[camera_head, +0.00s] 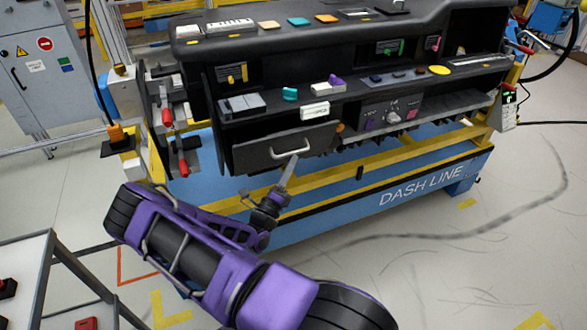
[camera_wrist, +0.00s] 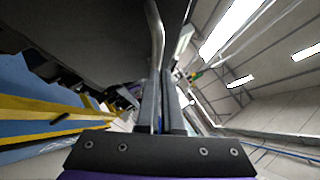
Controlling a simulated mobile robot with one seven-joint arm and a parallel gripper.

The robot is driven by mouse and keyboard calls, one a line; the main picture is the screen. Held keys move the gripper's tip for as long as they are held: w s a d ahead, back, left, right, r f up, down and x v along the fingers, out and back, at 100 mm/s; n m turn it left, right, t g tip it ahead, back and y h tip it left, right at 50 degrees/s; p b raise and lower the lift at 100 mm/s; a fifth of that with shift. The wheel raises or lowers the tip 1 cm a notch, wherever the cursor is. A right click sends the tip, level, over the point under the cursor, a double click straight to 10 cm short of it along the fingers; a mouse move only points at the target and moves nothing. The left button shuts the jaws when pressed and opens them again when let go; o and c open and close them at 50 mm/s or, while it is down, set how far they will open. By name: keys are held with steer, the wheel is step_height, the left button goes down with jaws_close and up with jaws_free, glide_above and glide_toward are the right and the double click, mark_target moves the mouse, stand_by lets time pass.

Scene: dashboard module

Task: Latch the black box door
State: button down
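The black box door (camera_head: 259,153) is the dark front panel at the lower left of the dashboard, with a pale bar handle (camera_head: 281,154). I cannot tell whether it sits fully flush. In the wrist view the door (camera_wrist: 85,35) fills the upper left, and the curved handle (camera_wrist: 155,30) runs down to the fingertips of my gripper (camera_wrist: 163,75). The fingers are close together there. Whether they clasp the handle or only touch it is hidden.
The dashboard (camera_head: 375,85) carries several small coloured parts above the door. A blue and yellow stand (camera_head: 400,185) lies below. A grey cart (camera_head: 45,270) stands at the lower left. The floor at right (camera_head: 480,250) is clear.

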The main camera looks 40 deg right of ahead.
mark_target(291, 138)
steer(key=r, duration=0.1)
steer(key=w+r, duration=0.2)
steer(key=shift+w+d+p, duration=0.2)
steer(key=shift+d+p, duration=0.05)
steer(key=shift+p, duration=0.1)
steer(key=shift+w+d+r, duration=0.15)
steer(key=shift+w+r, duration=0.2)
steer(key=shift+w, duration=0.25)
